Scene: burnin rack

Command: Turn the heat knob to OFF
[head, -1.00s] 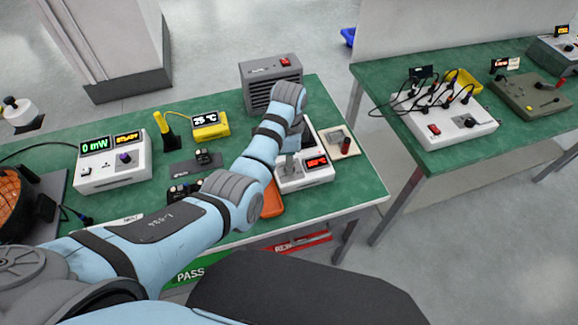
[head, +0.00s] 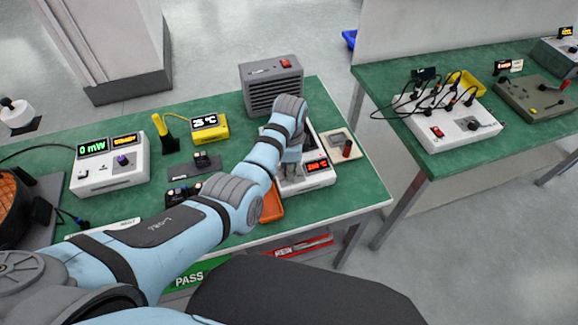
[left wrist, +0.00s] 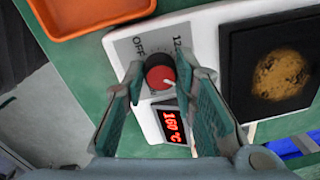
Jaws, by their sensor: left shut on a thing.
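The heat knob (left wrist: 160,72), red-topped with a black rim and a white pointer mark, sits on the hot plate's grey dial panel (left wrist: 132,50). My left gripper (left wrist: 160,76) has its two fingers on either side of the knob, shut on it. "OFF" is printed to the knob's upper left, and a partly hidden "12…" to its upper right. The pointer mark slants toward the lower right, away from OFF. A red display (left wrist: 173,123) reads about 160 °C. In the head view my left gripper (head: 291,170) is over the white hot plate (head: 312,182) and hides the knob. My right gripper is not in view.
A dark plate with a brown round patch (left wrist: 282,75) lies right of the knob. An orange tray (head: 270,206) is beside the hot plate. A grey heater-like box (head: 272,88) stands behind, a yellow thermometer (head: 210,128) to the left, and a small board with a red-handled item (head: 347,149) to the right.

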